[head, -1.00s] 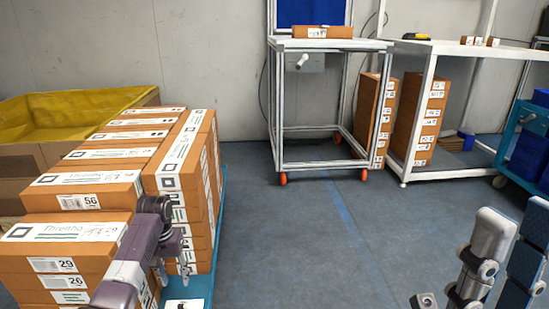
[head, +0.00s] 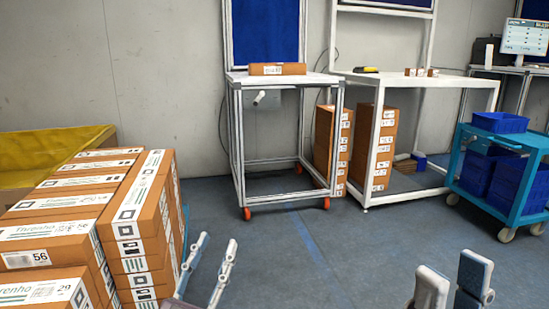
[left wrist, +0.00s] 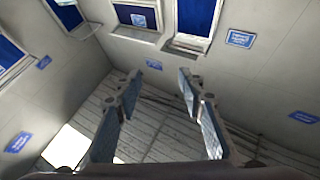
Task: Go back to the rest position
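My left gripper (head: 216,246) is at the lower middle of the head view, to the right of the stacked boxes and apart from them. Its fingers point up and stand apart. In the left wrist view its two fingers (left wrist: 158,77) are spread with nothing between them, against walls and ceiling. My right gripper (head: 452,266) is at the bottom right of the head view. Its two fingertips point up with a gap and nothing between them. The rest of it is cut off by the frame's bottom edge.
Orange labelled boxes (head: 142,215) are stacked at the left, before a yellow-lined bin (head: 50,150). A wheeled frame table (head: 285,78) holds one box (head: 278,69). A white table (head: 400,80) and a blue cart (head: 502,190) with blue bins stand right. The middle floor is clear.

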